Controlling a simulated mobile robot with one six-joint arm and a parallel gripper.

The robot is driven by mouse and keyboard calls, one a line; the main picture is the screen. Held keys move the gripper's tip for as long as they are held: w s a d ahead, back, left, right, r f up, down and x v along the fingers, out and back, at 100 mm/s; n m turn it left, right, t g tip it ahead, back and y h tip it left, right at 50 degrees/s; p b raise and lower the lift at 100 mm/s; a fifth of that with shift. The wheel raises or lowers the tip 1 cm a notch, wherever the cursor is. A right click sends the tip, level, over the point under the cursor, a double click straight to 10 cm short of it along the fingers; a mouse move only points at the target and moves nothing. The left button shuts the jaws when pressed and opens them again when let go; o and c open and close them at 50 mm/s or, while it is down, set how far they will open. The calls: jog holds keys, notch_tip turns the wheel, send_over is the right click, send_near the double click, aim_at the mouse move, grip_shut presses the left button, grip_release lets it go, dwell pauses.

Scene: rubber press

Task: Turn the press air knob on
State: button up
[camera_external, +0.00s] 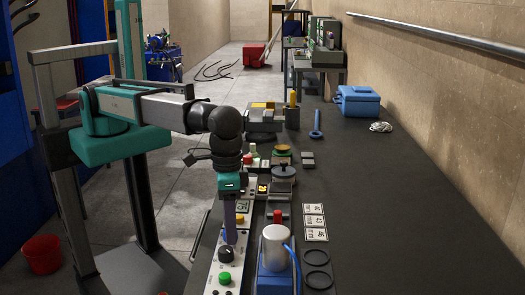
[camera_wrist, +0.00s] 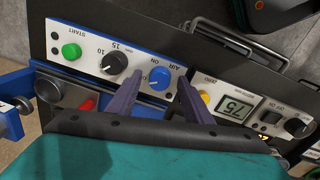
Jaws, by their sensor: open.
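The blue air knob (camera_wrist: 160,78) sits on a white panel in the wrist view, with "AIR" and "ON" printed beside it and another label partly covered by a finger. I cannot clearly tell which way it points. My gripper (camera_wrist: 159,83) is open, with one purple finger on each side of the knob. I cannot tell whether either finger touches it. In the external view my gripper (camera_external: 230,238) reaches down to the panel and hides the air knob. The press, with a silver cylinder (camera_external: 275,243) on a blue base, stands right of the gripper.
A black dial (camera_wrist: 115,62) and green START button (camera_wrist: 71,52) lie left of the air knob. A yellow ZERO button (camera_wrist: 204,97), a display reading 75 (camera_wrist: 237,108) and another black knob (camera_wrist: 298,126) lie right. The bench (camera_external: 420,210) is mostly clear at right.

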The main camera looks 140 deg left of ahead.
jog(key=c, duration=1.1)
jog(key=shift+o, duration=0.2)
